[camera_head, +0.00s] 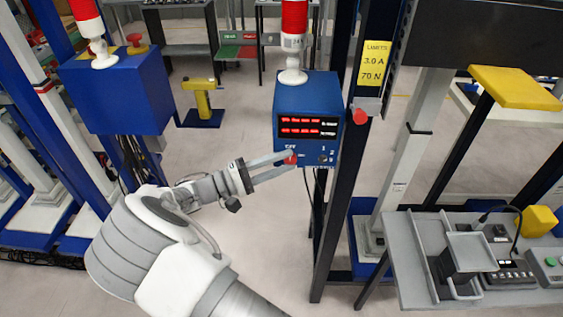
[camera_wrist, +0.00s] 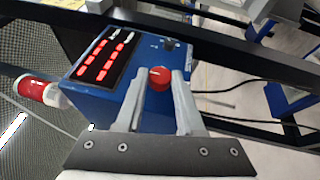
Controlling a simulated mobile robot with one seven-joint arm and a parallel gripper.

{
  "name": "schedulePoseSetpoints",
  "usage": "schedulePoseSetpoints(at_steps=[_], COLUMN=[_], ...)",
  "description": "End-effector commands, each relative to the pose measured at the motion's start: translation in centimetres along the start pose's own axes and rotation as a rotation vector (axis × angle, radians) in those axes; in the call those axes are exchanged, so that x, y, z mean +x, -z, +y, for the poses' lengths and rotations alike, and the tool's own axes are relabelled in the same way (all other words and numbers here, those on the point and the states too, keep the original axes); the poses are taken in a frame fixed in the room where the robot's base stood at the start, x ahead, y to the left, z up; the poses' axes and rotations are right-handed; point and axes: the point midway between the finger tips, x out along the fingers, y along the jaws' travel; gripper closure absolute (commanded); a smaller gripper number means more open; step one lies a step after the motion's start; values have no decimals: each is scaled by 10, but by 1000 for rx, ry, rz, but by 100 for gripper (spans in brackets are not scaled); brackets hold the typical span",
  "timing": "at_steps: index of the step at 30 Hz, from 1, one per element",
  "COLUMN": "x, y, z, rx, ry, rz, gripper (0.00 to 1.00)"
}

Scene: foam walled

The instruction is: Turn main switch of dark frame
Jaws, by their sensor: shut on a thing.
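The main switch (camera_head: 290,158) is a red round knob on the front of a blue control box (camera_head: 308,97) fixed to a dark frame (camera_head: 345,130). The box has red digital displays (camera_head: 309,126) and a small black selector (camera_head: 323,158) right of the knob. My gripper (camera_head: 286,158) reaches the box from the left. In the wrist view the red knob (camera_wrist: 159,78) sits between the two grey fingers (camera_wrist: 160,88), which are shut on its sides. A light mark shows on the knob's face. The blue box also fills the middle of the wrist view (camera_wrist: 110,90).
A red and white beacon (camera_head: 293,40) stands on the box. A red knob (camera_head: 360,116) sticks out at the dark post's right. A grey bench (camera_head: 405,270) with devices stands at lower right. Another blue box (camera_head: 118,88) is at left. Cables hang below the box.

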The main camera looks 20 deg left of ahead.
Motion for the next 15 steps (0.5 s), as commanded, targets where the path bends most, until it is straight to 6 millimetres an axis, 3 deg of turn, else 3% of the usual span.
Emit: schedulePoseSetpoints(at_steps=[6, 7, 11, 15], x=[1, 1, 1, 0], y=[-1, -1, -1, 0], z=[-1, -1, -1, 0], rx=[-3, -3, -2, -2], ry=[0, 0, 0, 0], rz=[-3, -3, -2, -2], gripper=[100, 58, 34, 33])
